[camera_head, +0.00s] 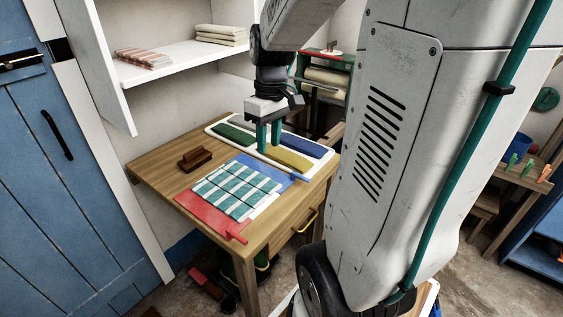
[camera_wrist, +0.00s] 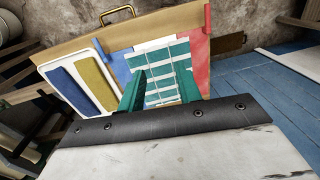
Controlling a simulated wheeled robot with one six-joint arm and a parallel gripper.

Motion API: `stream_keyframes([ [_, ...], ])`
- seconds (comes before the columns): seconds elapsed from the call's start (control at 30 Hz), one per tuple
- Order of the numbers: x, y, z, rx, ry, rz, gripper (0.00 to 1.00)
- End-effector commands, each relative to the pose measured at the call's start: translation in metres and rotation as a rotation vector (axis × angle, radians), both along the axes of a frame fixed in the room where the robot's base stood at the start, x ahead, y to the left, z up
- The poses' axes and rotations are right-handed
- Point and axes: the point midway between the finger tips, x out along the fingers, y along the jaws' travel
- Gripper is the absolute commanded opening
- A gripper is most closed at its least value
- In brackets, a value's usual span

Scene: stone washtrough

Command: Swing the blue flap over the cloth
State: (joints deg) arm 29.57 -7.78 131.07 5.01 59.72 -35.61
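The teal-and-white checked cloth (camera_head: 236,190) lies spread on a folding board on the wooden table; it also shows in the wrist view (camera_wrist: 163,72). The blue flap (camera_head: 268,171) lies flat along the cloth's far right side, partly under it, with a blue tab (camera_head: 300,179) at its right end. In the wrist view the blue flap (camera_wrist: 121,68) is left of the cloth. The red flap (camera_head: 199,206) lies flat on the opposite side. My gripper (camera_head: 269,138) has green fingers apart, empty, above the white tray behind the blue flap.
The white tray (camera_head: 213,128) holds green, yellow and blue pads just behind the board. A brown block (camera_head: 195,158) sits on the table to the left. A shelf (camera_head: 175,65) with folded cloths hangs behind. The table's front left (camera_head: 160,178) is bare.

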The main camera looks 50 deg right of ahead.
Motion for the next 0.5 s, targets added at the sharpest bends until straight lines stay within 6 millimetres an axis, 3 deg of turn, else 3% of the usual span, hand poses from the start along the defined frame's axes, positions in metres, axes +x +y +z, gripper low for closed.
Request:
stream_keyframes([
  [0.03, 0.005, -0.028, -0.017, 0.019, 0.014, -0.011, 0.34],
  [0.2, 0.008, -0.103, -0.064, 0.068, 0.017, 0.002, 0.34],
  [0.33, 0.002, -0.141, -0.092, 0.092, 0.012, 0.008, 0.34],
  [0.5, -0.003, -0.162, -0.11, 0.106, 0.007, 0.016, 0.34],
])
